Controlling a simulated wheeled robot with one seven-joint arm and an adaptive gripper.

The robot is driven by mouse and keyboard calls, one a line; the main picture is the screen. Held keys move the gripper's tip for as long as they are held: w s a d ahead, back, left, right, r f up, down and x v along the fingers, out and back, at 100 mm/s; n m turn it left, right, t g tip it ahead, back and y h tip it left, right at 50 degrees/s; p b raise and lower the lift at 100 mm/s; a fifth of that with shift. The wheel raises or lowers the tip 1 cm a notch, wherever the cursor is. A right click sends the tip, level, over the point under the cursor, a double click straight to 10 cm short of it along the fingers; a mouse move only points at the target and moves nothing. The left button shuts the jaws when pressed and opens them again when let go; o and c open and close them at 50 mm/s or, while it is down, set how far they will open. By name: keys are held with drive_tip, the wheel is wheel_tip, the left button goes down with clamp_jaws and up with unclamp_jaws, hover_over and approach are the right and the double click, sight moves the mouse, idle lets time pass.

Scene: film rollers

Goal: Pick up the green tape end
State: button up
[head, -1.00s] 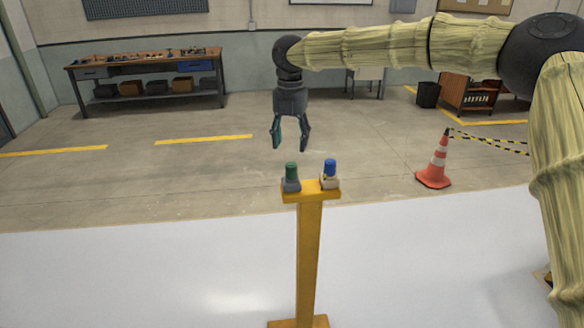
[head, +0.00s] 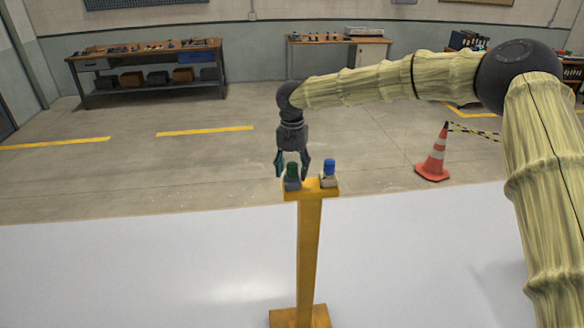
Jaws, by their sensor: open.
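The green tape end (head: 292,170) stands upright in a grey holder (head: 292,184) on the left end of a yellow stand's top (head: 311,194). A blue piece (head: 329,165) stands in a second, paler holder on the right end. My gripper (head: 292,175) points down with its fingers open. The green tape end shows between the two fingers, one on its left and one on its right. I cannot tell whether either finger touches it.
The yellow stand rises from a white surface (head: 150,270) in front. An orange cone (head: 434,155) with striped tape stands to the right on the floor. Workbenches (head: 147,65) line the back wall. The floor left of the stand is clear.

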sight(292, 165)
drive_tip(key=shift+s+r, duration=0.15)
drive_tip(key=shift+s, duration=0.05)
drive_tip(key=shift+w, duration=0.1)
drive_tip(key=c, duration=1.1)
drive_tip(key=shift+r+b, duration=1.35)
drive_tip(key=shift+r, duration=0.15)
drive_tip(key=shift+s+r, duration=0.15)
drive_tip(key=shift+s, duration=0.2)
drive_tip(key=s+b, duration=0.2)
drive_tip(key=s, duration=0.3)
drive_tip(key=s+r+b, duration=0.1)
drive_tip(key=s+b, duration=0.1)
drive_tip(key=s, duration=0.3)
drive_tip(key=s+b, duration=0.2)
drive_tip(key=s, duration=0.3)
drive_tip(key=shift+s+r, duration=0.25)
drive_tip(key=shift+r, duration=0.1)
